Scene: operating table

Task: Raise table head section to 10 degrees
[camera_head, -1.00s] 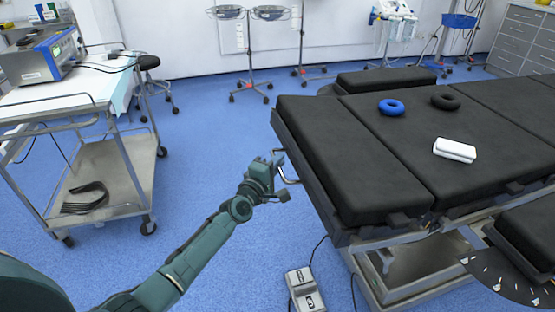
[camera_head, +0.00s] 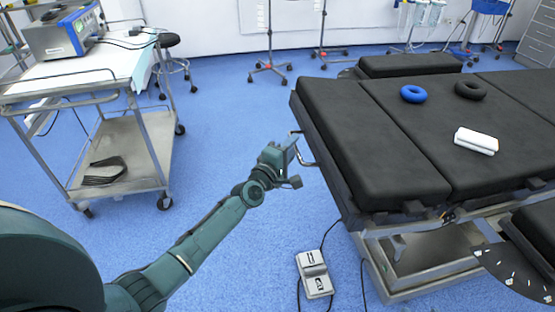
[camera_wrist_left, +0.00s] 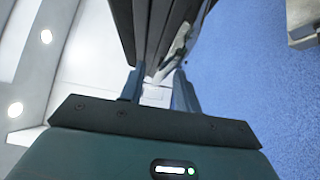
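The operating table's black head section (camera_head: 370,150) is at the table's left end in the head view and looks about level with the pad beside it. A metal bar handle (camera_head: 304,155) sticks out from its end. My left gripper (camera_head: 292,146) is at this handle; whether they touch is unclear. In the left wrist view the two fingers of my left gripper (camera_wrist_left: 158,92) stand apart, with the table's dark end (camera_wrist_left: 165,30) just beyond them. I see no handle clearly between them. My right gripper is not in view.
A blue ring (camera_head: 413,94), a black ring (camera_head: 471,90) and a white block (camera_head: 476,141) lie on the table. A foot pedal (camera_head: 314,274) with cables sits on the floor. A trolley (camera_head: 120,135) stands at left. The blue floor between is clear.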

